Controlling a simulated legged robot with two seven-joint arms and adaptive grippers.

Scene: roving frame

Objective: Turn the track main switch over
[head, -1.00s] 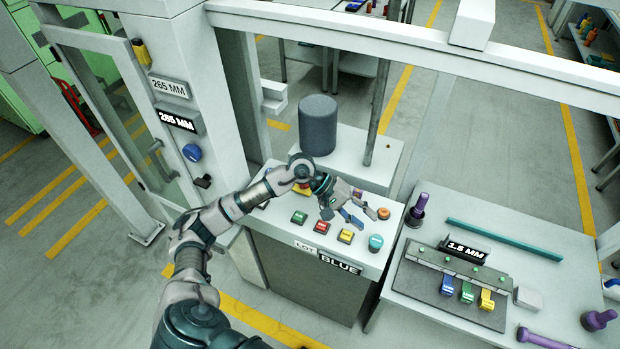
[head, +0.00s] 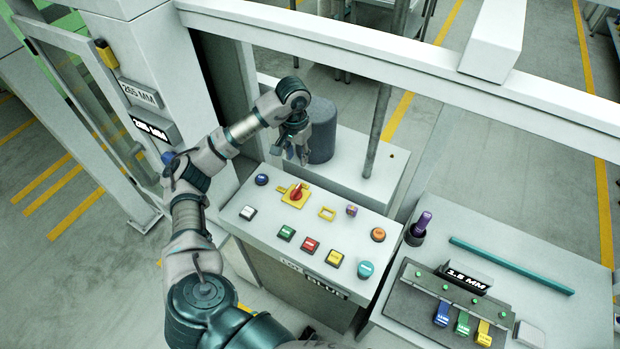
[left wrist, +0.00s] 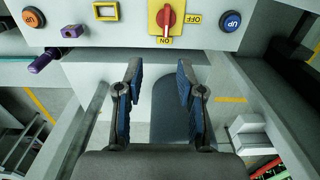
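The main switch (head: 296,194) is a red rotary knob on a yellow plate, on the back left of the sloping white control panel (head: 262,215). In the left wrist view the knob (left wrist: 167,18) sits at the top centre, its handle in line with the ON label; OFF is to its right. My left gripper (head: 291,152) is behind the panel's back edge, beside the grey cylinder, apart from the switch. In the left wrist view its two blue-padded fingers (left wrist: 157,100) are spread, with nothing between them. My right gripper is not in view.
Around the switch are a blue button (head: 261,179), an empty yellow frame (head: 327,213), a small purple block (head: 351,210) and an orange button (head: 378,234). Several coloured buttons line the front. A grey cylinder (head: 322,135) and a post (head: 377,130) stand behind. A white beam crosses above.

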